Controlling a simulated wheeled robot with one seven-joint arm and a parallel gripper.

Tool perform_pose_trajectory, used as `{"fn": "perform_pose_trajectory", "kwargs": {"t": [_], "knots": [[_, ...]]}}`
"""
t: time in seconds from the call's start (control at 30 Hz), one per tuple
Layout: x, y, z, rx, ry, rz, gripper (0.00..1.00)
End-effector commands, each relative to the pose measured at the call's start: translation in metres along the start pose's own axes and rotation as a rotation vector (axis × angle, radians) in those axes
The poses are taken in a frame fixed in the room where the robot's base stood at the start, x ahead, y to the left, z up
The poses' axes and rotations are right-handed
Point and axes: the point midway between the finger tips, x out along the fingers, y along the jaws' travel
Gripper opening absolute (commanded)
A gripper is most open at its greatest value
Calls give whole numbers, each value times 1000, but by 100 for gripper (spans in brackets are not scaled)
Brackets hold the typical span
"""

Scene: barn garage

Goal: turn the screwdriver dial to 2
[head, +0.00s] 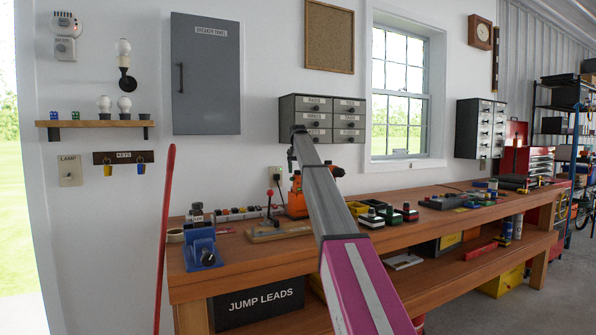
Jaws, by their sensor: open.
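An orange-and-black power tool, which looks like the screwdriver (297,198), stands on the workbench near the wall, left of my arm. Its dial and any numbers are too small to read. More orange and black shows just right of my arm; I cannot tell whether it belongs to the same tool. My arm reaches from the bottom of the view up over the bench. The small dark end of it, my gripper (291,164), hangs above the orange tool, apart from it and open. Its fingers are hardly resolved.
The wooden workbench (240,257) runs along the wall. A blue vise (202,247) and a power strip (238,213) are on its left. Battery-like blocks (371,219) sit right of my arm. A drawer cabinet (345,108) hangs behind. A red pole (165,230) stands at the left.

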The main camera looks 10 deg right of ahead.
Motion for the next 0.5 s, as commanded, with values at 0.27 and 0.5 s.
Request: {"fn": "perform_pose_trajectory", "kwargs": {"t": [0.27, 0.5], "knots": [[-24, 0, -1, 0, 2, -1, 65], [-61, 0, -2, 0, 2, 0, 65]]}}
